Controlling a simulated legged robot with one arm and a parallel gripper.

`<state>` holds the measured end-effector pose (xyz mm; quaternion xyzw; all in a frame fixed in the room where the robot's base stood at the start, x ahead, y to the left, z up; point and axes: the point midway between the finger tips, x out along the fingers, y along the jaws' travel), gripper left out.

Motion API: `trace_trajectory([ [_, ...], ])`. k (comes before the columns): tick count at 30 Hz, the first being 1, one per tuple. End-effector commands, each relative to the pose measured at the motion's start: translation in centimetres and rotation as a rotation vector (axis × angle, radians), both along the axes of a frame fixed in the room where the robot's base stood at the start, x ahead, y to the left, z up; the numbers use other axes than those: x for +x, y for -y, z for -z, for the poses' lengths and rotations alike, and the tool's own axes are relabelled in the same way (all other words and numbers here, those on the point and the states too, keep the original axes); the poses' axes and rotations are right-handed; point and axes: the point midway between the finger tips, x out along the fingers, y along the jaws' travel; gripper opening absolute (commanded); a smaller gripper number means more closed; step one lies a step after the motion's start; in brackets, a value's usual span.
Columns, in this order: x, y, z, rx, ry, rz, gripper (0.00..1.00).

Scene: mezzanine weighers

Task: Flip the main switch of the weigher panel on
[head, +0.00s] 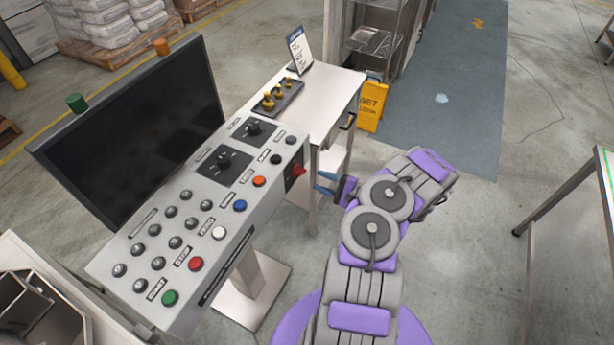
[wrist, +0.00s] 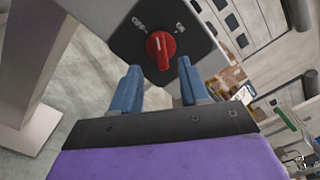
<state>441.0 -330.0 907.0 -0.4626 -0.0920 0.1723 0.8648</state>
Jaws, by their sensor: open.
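The main switch is a red rotary knob (wrist: 161,48) on a black plate (wrist: 185,18) with OFF and ON labels, at the right end of the weigher panel (head: 215,200). In the head view the red knob (head: 299,170) sticks out of the panel's end. In the wrist view its handle runs roughly up and down, with a pale mark near its top; I cannot tell surely which label it points to. My gripper (wrist: 160,84) is open, its two blue fingers either side below the knob, apparently not touching it. In the head view my gripper (head: 325,183) is just right of the knob.
A dark screen (head: 140,130) stands behind the panel's buttons and dials. A side table (head: 325,95) with brass weights (head: 278,93) and a sign stands beyond. A yellow wet-floor sign (head: 371,104) is near it.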

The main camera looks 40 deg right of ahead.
Motion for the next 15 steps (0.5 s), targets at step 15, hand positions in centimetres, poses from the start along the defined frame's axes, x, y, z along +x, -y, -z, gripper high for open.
trace_trajectory([
  [15,5.6,-2.4,0.1,0.003,-0.001,0.0,0.45],
])
